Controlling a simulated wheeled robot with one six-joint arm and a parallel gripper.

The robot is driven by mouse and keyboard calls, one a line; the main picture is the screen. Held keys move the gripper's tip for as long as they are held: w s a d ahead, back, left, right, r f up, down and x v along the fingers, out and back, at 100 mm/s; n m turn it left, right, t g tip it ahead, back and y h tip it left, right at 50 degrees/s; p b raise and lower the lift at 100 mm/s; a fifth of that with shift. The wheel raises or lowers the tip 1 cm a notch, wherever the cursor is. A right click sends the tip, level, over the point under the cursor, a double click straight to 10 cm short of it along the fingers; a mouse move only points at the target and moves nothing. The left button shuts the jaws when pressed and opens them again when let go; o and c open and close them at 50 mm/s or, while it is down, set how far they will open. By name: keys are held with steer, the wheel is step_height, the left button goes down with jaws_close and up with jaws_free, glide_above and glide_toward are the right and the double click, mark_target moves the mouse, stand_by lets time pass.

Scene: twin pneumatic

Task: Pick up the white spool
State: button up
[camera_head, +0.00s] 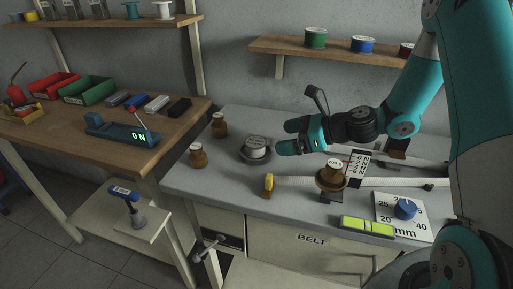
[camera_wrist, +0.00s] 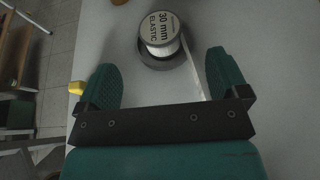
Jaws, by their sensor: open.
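A white spool (camera_head: 256,146) sits on a round dark base (camera_head: 247,158) on the grey bench. It also shows at the top of the wrist view (camera_wrist: 160,34), with a label reading "30 mm ELASTIC" facing up. A pale strip runs from it between my fingers. My gripper (camera_head: 284,137) is open and empty, just to the right of the spool in the head view. In the wrist view my green fingertips (camera_wrist: 164,72) are spread wide, and the spool lies beyond them, between their lines. Another white spool (camera_head: 162,10) stands on the upper left shelf.
Brown bottles (camera_head: 198,156) stand left of the spool. A yellow object (camera_head: 268,185) is at the bench's front edge. A brown spool (camera_head: 333,171), a green-yellow level (camera_head: 367,227) and a blue dial (camera_head: 405,209) lie to the right. A wall shelf (camera_head: 290,45) holds coloured spools.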

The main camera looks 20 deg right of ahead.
mark_target(258, 142)
steer(key=p+x, duration=0.1)
steer(key=x, duration=0.7)
steer(key=shift+a+f, duration=0.2)
steer(key=shift+a, duration=0.05)
steer(key=c, duration=1.1)
